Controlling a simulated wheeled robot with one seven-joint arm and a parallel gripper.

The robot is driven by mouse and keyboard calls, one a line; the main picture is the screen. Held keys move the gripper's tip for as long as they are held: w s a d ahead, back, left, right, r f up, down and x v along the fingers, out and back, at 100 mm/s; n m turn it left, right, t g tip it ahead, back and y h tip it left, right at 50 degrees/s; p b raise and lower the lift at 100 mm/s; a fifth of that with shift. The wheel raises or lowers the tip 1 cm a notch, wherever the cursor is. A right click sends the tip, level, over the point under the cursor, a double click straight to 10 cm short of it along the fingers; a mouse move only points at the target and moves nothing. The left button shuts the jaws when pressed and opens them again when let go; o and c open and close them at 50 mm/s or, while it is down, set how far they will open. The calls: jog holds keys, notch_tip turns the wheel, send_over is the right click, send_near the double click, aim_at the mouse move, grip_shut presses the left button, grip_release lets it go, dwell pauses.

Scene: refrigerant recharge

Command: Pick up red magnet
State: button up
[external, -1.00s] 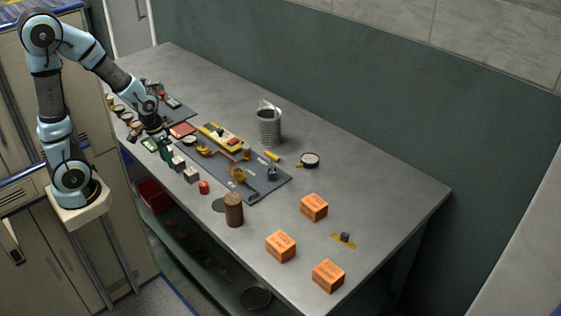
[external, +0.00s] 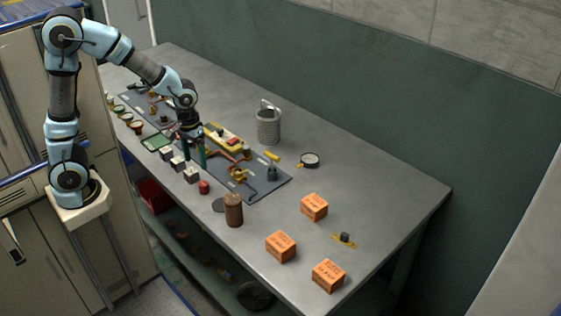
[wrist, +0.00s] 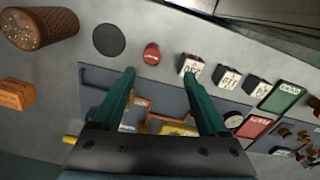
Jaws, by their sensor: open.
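A small red cylinder (external: 204,187), which I take for the red magnet, stands on the table near its front edge, just off the dark grey mat (external: 274,188). In the wrist view the red magnet (wrist: 152,54) shows just beyond my fingertips, roughly in line with the gap between them. My gripper (external: 196,160) has its green fingers pointing down behind the magnet. In the wrist view my gripper (wrist: 161,74) is open, with nothing held. The magnet looks apart from both fingers.
Grey-white blocks (external: 178,164) stand in a row left of the magnet. A dark round disc (external: 219,205) and a brown cylinder (external: 233,209) are to its right. Yellow and orange parts (external: 238,176) lie on the mat.

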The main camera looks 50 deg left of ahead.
jog(key=d, duration=0.1)
send_over(202, 184)
jog(key=f, duration=0.4)
jog(key=shift+s+a+f, duration=0.15)
jog(key=shift+a+f, duration=0.1)
jog(key=shift+f, duration=0.1)
jog(key=shift+d+f+p, duration=0.2)
jog(key=shift+f+p, duration=0.65)
jog(key=shift+f, duration=2.05)
grip_shut()
